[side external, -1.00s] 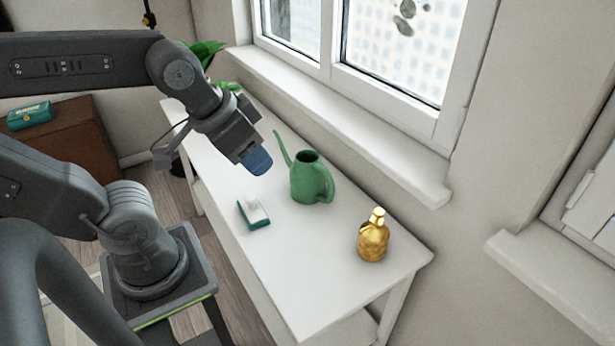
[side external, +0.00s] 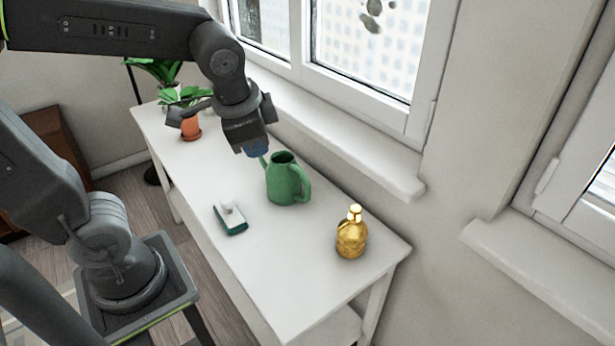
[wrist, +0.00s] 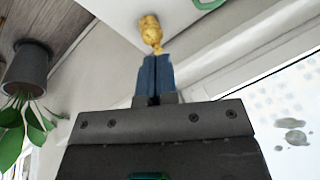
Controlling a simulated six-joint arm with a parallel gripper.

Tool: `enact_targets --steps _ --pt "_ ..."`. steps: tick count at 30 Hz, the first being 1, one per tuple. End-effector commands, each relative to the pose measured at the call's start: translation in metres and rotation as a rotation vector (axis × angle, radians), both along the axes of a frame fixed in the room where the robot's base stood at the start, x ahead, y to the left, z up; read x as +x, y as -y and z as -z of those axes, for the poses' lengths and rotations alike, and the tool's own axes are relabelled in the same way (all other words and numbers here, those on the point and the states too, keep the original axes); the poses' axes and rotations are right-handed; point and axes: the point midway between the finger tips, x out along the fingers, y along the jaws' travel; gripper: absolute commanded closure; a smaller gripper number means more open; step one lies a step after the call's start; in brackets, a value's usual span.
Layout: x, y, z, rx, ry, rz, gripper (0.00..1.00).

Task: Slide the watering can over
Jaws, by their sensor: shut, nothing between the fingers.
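The green watering can (side external: 287,180) stands upright on the white table, handle to the right and spout to the left. A strip of its green also shows at the top edge of the wrist view (wrist: 208,4). My gripper (side external: 258,152) points down at the spout side of the can, in front of the upper spout, which it hides in the side view. Its blue fingers (wrist: 155,68) are shut together with nothing between them. I cannot tell whether they touch the spout.
On the white table (side external: 275,265), a gold bottle (side external: 352,236) stands right of the can and a white-topped teal sponge or brush (side external: 230,218) lies left. A potted plant (side external: 192,128) stands at the far end. The window sill (side external: 350,150) runs behind.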

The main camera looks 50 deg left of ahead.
Motion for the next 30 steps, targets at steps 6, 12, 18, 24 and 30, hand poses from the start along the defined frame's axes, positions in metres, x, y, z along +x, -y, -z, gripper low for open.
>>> enact_targets --steps 6,12,18,24,30 --pt "0.062 0.002 0.025 0.241 -0.223 0.314 1.00" --pt "0.115 0.008 0.064 0.448 -0.430 0.593 1.00" --pt "0.157 0.019 0.111 0.625 -0.628 0.833 1.00" --pt "0.177 0.025 0.140 0.719 -0.740 0.961 1.00" --pt "0.181 0.019 0.151 0.737 -0.762 0.983 1.00"
